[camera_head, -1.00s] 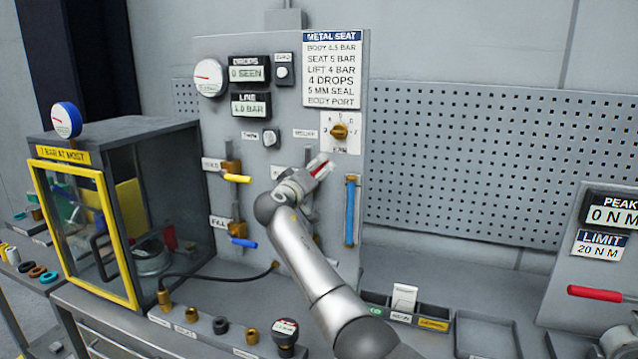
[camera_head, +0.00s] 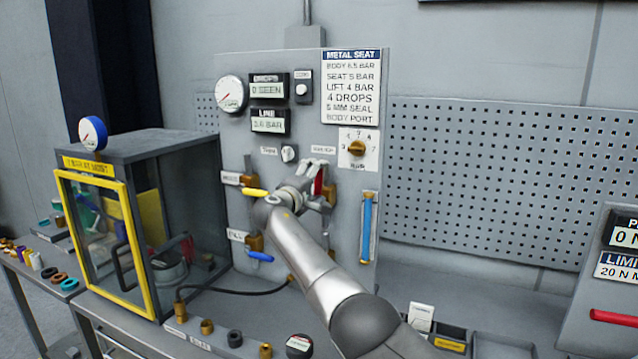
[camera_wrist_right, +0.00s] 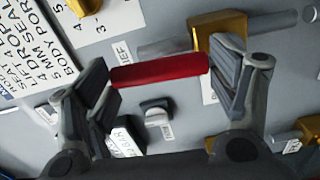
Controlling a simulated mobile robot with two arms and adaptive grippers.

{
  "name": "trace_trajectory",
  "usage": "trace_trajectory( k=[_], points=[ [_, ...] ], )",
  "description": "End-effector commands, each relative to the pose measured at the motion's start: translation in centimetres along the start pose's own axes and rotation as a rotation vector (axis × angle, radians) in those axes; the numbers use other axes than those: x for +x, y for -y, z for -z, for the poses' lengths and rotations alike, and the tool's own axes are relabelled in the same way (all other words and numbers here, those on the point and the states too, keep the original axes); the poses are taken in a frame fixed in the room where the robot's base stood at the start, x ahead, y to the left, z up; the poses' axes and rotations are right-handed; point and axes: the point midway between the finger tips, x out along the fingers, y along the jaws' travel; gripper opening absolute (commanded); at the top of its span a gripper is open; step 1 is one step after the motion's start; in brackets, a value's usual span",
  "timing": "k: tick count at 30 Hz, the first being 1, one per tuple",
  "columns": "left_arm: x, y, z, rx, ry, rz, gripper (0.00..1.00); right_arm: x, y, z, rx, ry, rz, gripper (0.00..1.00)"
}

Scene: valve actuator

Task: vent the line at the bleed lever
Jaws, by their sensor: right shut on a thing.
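A red lever handle (camera_head: 319,182) is on the grey panel (camera_head: 300,230), right of the yellow lever (camera_head: 255,193). My right gripper (camera_head: 316,186) is at the panel, shut on the red handle. In the right wrist view the red handle (camera_wrist_right: 160,71) spans between the two fingers of my right gripper (camera_wrist_right: 160,80), beside a brass valve body (camera_wrist_right: 218,35). The handle's own label is hidden by my arm in the head view. The line display (camera_head: 270,122) shows a bar reading too blurred to trust. My left gripper is not in view.
A blue lever (camera_head: 259,256) is below the yellow one. A brass knob (camera_head: 357,148) and a blue tube (camera_head: 367,228) are to the right. A yellow-framed cabinet (camera_head: 105,245) stands left. Several small fittings, a black hose (camera_head: 240,292) and trays line the bench.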

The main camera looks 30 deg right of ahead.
Motion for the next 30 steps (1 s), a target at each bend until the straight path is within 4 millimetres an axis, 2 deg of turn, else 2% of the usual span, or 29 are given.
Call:
trace_trajectory(
  k=[1, 16, 17, 18, 21, 30],
  points=[
    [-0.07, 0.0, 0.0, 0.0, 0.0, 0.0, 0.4, -0.09, -1.23, 0.41, 0.002, -0.012, -0.017, 0.37],
    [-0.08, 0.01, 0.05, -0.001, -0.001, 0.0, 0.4, -0.14, -1.25, 0.6, -0.014, -0.013, -0.017, 0.37],
    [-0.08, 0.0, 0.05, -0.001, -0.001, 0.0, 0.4, -0.15, -1.25, 0.61, -0.014, -0.013, -0.017, 0.81],
    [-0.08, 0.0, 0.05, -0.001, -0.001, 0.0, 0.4, -0.15, -1.24, 0.6, -0.013, -0.013, -0.017, 0.86],
    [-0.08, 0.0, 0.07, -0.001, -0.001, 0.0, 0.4, -0.17, -1.17, 0.63, -0.015, -0.014, -0.017, 0.99],
    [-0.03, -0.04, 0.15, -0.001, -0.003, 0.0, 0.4, -0.25, -0.56, 0.69, -0.02, -0.014, -0.009, 0.99]
  ],
)
